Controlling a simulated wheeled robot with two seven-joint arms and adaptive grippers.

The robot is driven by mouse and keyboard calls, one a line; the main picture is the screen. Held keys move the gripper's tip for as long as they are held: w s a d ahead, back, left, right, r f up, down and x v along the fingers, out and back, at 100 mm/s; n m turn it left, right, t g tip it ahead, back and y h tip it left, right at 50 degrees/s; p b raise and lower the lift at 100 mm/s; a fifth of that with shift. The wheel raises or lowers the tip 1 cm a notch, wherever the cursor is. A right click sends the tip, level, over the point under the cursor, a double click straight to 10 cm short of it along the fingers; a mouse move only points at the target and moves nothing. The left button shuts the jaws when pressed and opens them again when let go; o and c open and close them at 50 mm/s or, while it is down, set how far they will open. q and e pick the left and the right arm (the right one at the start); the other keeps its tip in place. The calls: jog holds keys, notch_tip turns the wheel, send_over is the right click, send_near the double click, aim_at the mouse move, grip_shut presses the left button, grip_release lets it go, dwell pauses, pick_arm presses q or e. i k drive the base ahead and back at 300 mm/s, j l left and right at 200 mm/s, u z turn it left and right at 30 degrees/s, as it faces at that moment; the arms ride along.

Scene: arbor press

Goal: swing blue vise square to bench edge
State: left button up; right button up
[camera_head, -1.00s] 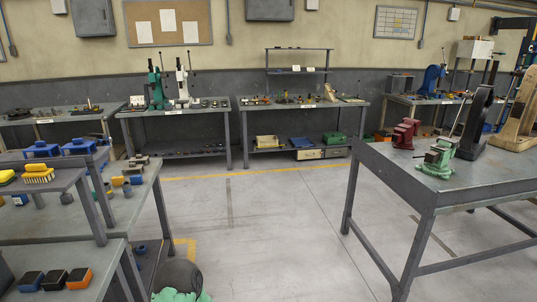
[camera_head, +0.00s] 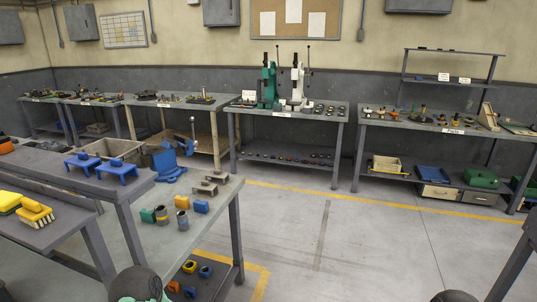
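A blue vise (camera_head: 168,166) sits on the far part of the grey bench (camera_head: 222,212) at the left, close to its back edge. A grey upright screw handle (camera_head: 192,132) shows at its right side. The vise looks turned at an angle to the bench edge, but it is small and its exact angle is hard to tell. Neither of my grippers shows; only dark rounded parts of mine are at the bottom edge. Nothing touches the vise.
Grey blocks (camera_head: 205,188) and small yellow, blue and green parts lie in front of the vise. The floor (camera_head: 370,245) at right is clear.

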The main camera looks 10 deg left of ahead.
aim_at(163, 159)
jog(key=i+u, duration=0.4)
jog(key=i+l+u, duration=0.1)
jog(key=u, duration=0.25)
jog(key=i+l+u, duration=0.2)
jog(key=i+u, duration=0.2)
jog(key=l+u, duration=0.15)
jog(key=u, duration=0.2)
jog(key=l+u, duration=0.1)
jog(key=u, duration=0.3)
jog(key=l+u, duration=0.2)
jog(key=u, duration=0.15)
